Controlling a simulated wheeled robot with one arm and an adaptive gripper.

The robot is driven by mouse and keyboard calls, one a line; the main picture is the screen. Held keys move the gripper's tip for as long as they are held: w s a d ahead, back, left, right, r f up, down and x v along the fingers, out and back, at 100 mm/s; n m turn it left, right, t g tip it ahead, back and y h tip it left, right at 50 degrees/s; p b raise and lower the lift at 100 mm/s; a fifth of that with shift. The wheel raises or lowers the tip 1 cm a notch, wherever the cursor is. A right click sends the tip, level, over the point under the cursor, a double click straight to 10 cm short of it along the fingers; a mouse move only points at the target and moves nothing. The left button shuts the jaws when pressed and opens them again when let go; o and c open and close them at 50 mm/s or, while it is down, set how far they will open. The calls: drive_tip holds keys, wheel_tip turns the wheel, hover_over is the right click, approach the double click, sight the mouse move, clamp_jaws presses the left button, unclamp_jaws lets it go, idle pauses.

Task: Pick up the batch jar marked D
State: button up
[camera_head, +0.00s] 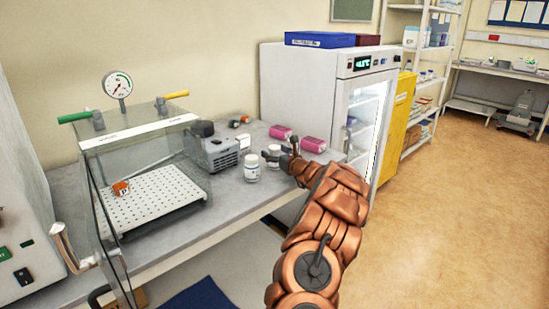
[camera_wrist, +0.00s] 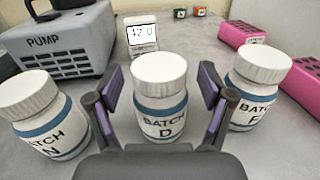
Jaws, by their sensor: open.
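The batch jar marked D (camera_wrist: 162,105) is a white jar with a ribbed white lid and a blue band, upright on the bench. In the wrist view it stands between the two open fingers of my gripper (camera_wrist: 161,108), with a small gap visible on each side. A similar jar marked N (camera_wrist: 45,120) stands to its left, and a third jar (camera_wrist: 252,95), its letter partly hidden, perhaps E or F, stands to its right. In the head view my gripper (camera_head: 292,160) reaches over the bench by the jars, and one white jar (camera_head: 252,168) shows clearly to its left.
A grey pump (camera_wrist: 60,45) stands behind the left jar. A small white display (camera_wrist: 142,32) stands behind jar D. Pink blocks (camera_wrist: 245,33) lie at the right. A clear-walled chamber with a perforated tray (camera_head: 150,197) is left, and a white fridge (camera_head: 300,90) stands right.

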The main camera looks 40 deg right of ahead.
drive_tip(key=shift+c, duration=0.2)
drive_tip(key=c, duration=1.3)
drive_tip(key=shift+o, duration=0.2)
